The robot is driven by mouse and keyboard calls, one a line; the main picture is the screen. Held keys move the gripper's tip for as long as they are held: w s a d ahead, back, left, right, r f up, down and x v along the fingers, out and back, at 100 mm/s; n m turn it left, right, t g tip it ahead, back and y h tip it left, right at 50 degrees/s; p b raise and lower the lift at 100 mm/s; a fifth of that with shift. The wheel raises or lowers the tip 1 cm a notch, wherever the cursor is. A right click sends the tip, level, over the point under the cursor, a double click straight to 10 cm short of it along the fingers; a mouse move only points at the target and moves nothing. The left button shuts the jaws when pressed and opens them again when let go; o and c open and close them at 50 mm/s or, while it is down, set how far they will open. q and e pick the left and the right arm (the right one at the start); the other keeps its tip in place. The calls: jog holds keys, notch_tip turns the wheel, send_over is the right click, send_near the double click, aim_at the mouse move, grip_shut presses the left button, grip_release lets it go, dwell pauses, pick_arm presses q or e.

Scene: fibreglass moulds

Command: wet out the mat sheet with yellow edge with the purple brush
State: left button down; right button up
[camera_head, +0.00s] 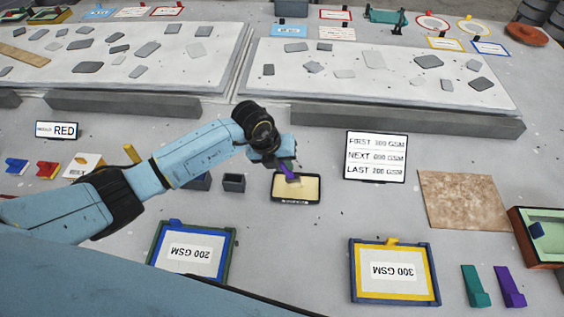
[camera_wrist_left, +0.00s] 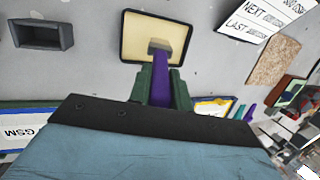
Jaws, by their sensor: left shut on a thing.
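My left gripper (camera_head: 287,163) is shut on the purple brush (camera_head: 289,173). In the left wrist view the brush (camera_wrist_left: 162,82) stands between my green fingers (camera_wrist_left: 161,92). Its bristle end is over the shallow dark-rimmed tray of pale yellow liquid (camera_head: 310,189), which also shows in the wrist view (camera_wrist_left: 185,35); whether it touches the liquid I cannot tell. The mat sheet with yellow edge (camera_head: 376,290), labelled 300 GSM, lies flat in a dark blue frame at the lower right. My right gripper is not in view.
A blue-edged 200 GSM sheet (camera_head: 170,268) lies at lower left. A sign (camera_head: 376,173) reads first 300, last 200 GSM. A small dark box (camera_head: 234,184), a brown board (camera_head: 463,200), and teal (camera_head: 475,287) and purple (camera_head: 510,287) pieces stand around. Bare table separates the two sheets.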

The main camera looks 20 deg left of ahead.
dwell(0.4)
pick_arm(q)
notch_tip(320, 180, up, 5)
jog(key=p, duration=0.4)
jog(key=shift+r+p, duration=0.65)
jog(key=shift+r, duration=0.35)
